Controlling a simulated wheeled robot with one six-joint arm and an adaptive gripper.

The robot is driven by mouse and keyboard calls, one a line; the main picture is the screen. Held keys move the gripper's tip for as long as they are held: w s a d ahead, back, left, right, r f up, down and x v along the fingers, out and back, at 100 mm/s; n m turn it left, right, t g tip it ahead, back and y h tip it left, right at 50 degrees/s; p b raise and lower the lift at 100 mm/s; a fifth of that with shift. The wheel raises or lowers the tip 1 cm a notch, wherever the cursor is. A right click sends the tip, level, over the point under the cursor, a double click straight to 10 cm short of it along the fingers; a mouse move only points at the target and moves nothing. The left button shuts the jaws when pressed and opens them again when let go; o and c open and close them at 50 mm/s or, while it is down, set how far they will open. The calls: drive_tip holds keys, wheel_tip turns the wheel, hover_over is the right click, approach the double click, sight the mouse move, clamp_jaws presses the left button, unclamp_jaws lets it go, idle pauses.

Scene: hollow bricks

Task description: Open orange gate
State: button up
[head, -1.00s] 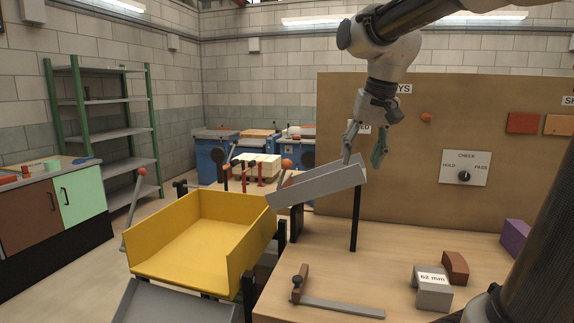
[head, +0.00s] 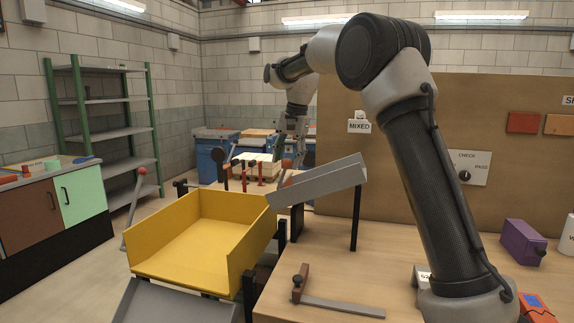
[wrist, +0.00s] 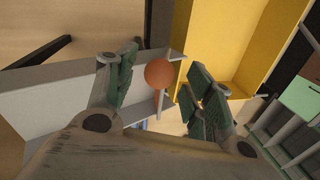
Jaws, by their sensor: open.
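An orange ball knob (head: 287,164) stands on a stem at the low end of the sloping grey chute (head: 320,185), above the yellow bin (head: 195,235). I take this as the orange gate's handle; its plate cannot be made out. My gripper (head: 292,148) is just behind and above the knob in the head view, its fingertips hard to make out. In the wrist view my open fingers (wrist: 163,78) lie either side of the orange knob (wrist: 159,73), which appears between them. I cannot tell whether they touch it.
A lever with a reddish ball (head: 141,171) stands left of the yellow bin. My arm crosses over the wooden table (head: 390,255). A purple block (head: 522,242) lies at the table's right. A brown-and-grey tool (head: 335,305) lies at the front. A brown panel (head: 475,115) stands behind.

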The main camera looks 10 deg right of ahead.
drive_tip(key=shift+w+a+f, duration=0.15)
drive_tip(key=shift+f, duration=1)
drive_tip(key=shift+c, duration=0.3)
clamp_jaws()
